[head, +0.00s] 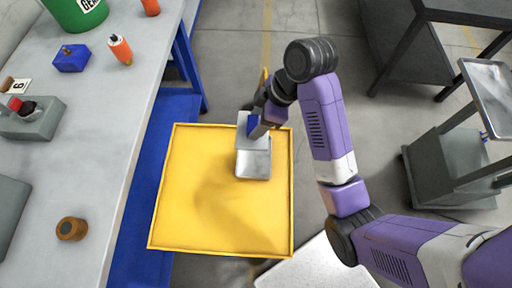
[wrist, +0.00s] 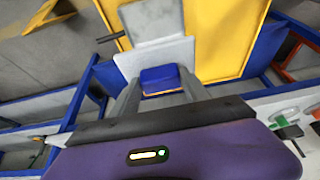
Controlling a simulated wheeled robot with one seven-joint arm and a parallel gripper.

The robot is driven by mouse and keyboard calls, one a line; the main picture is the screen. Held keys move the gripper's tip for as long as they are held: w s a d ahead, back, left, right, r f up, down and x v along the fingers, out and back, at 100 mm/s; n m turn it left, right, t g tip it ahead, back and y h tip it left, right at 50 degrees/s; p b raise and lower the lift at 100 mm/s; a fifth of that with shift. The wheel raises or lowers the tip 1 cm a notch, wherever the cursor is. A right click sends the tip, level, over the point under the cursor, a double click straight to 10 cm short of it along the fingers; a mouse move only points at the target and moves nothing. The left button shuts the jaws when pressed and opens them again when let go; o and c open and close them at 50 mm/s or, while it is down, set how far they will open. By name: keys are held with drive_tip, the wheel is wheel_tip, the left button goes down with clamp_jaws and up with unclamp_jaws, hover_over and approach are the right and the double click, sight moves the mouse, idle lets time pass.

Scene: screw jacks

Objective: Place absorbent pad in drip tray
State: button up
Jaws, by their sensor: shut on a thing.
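The yellow drip tray (head: 190,205) lies low beside the blue-framed bench; it also shows in the wrist view (wrist: 228,40). My gripper (head: 256,123) is over the tray's far right part. Its two fingers are shut on a small blue block (wrist: 158,75), which sits against a light grey pad-like piece (head: 254,163). This piece, likely the absorbent pad, also shows past the fingers in the wrist view (wrist: 150,56). It appears over the tray's inside near the right edge. I cannot tell whether it touches the tray floor.
The grey bench (head: 105,150) on the left holds a green container (head: 77,12), a blue block (head: 72,58), an orange-capped bottle (head: 120,49) and a brown round piece (head: 71,229). A dark cart (head: 450,160) stands at right. The tray's left and near parts are clear.

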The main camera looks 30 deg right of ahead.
drive_tip(key=shift+f+b, duration=2.1)
drive_tip(key=shift+f, duration=7.45)
drive_tip(key=shift+f, duration=0.15)
drive_tip(key=o, duration=1.2)
